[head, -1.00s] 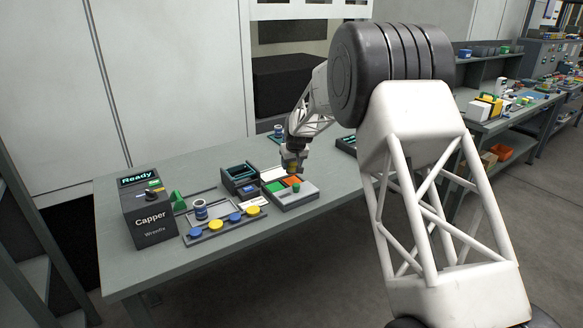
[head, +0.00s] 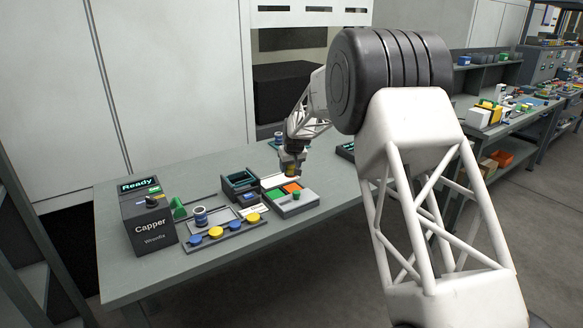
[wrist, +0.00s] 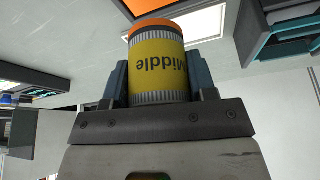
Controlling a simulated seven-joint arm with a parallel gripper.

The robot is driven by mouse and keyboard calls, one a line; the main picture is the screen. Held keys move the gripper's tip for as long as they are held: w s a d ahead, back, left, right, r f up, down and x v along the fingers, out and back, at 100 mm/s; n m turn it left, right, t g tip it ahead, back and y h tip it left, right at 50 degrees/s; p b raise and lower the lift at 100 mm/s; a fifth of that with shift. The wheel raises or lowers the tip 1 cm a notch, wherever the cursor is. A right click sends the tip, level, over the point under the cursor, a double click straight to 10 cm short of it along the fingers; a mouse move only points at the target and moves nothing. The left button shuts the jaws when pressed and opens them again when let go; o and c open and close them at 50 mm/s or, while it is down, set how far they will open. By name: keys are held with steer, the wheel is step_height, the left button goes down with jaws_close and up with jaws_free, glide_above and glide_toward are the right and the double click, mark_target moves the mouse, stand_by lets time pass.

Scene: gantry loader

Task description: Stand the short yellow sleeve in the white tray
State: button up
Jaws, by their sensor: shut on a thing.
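My gripper (wrist: 158,88) is shut on a yellow sleeve (wrist: 160,66) with grey ribbed ends, an orange far end and the upside-down word "Middle". In the head view my gripper (head: 291,174) is above the bench, just behind the compartment tray; the sleeve shows as a small yellow patch between the fingers. A white panel in a grey frame (wrist: 206,22) lies beyond the sleeve in the wrist view, beside an orange patch.
The compartment tray (head: 311,200) has green, orange and pale sections. A dark box with a screen (head: 240,182) stands left of it. A rail with blue and yellow buttons (head: 225,234) lies in front, and the Capper machine (head: 150,222) stands far left. The bench's (head: 130,270) front left is clear.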

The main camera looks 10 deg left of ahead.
steer(key=w+a, duration=0.4)
steer(key=a, duration=0.6)
steer(key=shift+a+f, duration=0.3)
steer(key=shift+f, duration=0.1)
steer(key=shift+f, duration=0.25)
steer(key=shift+f, duration=2.9)
steer(key=shift+f, duration=0.3)
steer(key=o, duration=1.5)
steer(key=shift+r, duration=4.5)
